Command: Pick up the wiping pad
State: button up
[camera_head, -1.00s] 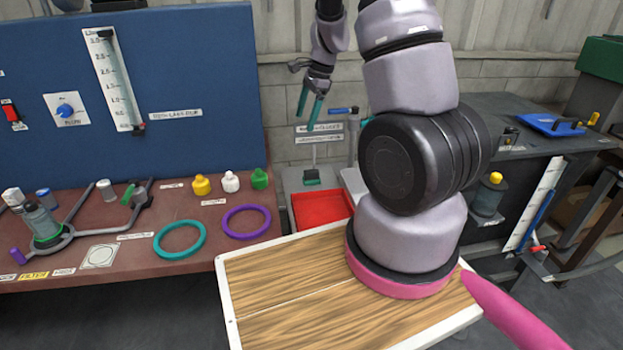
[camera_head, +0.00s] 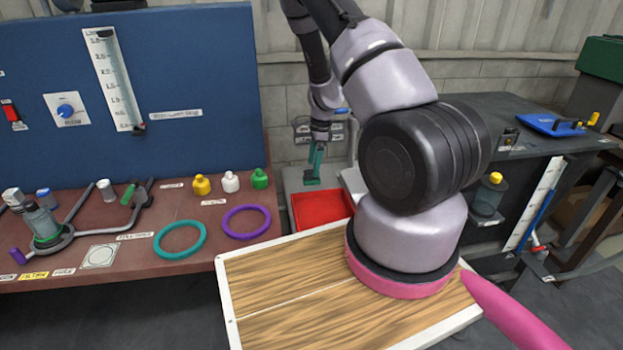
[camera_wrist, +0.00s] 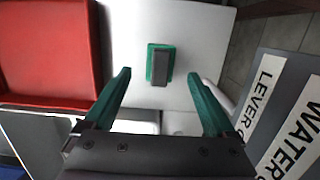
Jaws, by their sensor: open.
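The wiping pad (camera_wrist: 152,64) is a small green block with a dark grey bar on top. In the wrist view it lies on a pale grey surface (camera_wrist: 205,40), ahead of my gripper and between the lines of its fingers. My gripper (camera_wrist: 159,76) is open, with two green fingers, and nothing is between them. In the head view my gripper (camera_head: 315,166) points down just above the pad (camera_head: 311,182), which it partly hides. The exact gap between fingers and pad cannot be told.
A red tray (camera_head: 322,209) stands close beside the pad, at left in the wrist view (camera_wrist: 45,50). Labelled panels (camera_wrist: 283,110) lie to the right there. A brown bench (camera_head: 130,265) with rings and bottles is at left, a dark table (camera_head: 520,110) at right.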

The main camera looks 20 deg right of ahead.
aim_at(311, 171)
jog(key=f, duration=0.4)
jog(key=shift+w+a, duration=0.1)
jog(key=shift+a, duration=0.3)
grip_shut()
notch_tip(311, 171, up, 10)
jog(key=shift+r, duration=0.1)
jog(key=c, duration=0.9)
grip_release()
jog(key=c, duration=0.4)
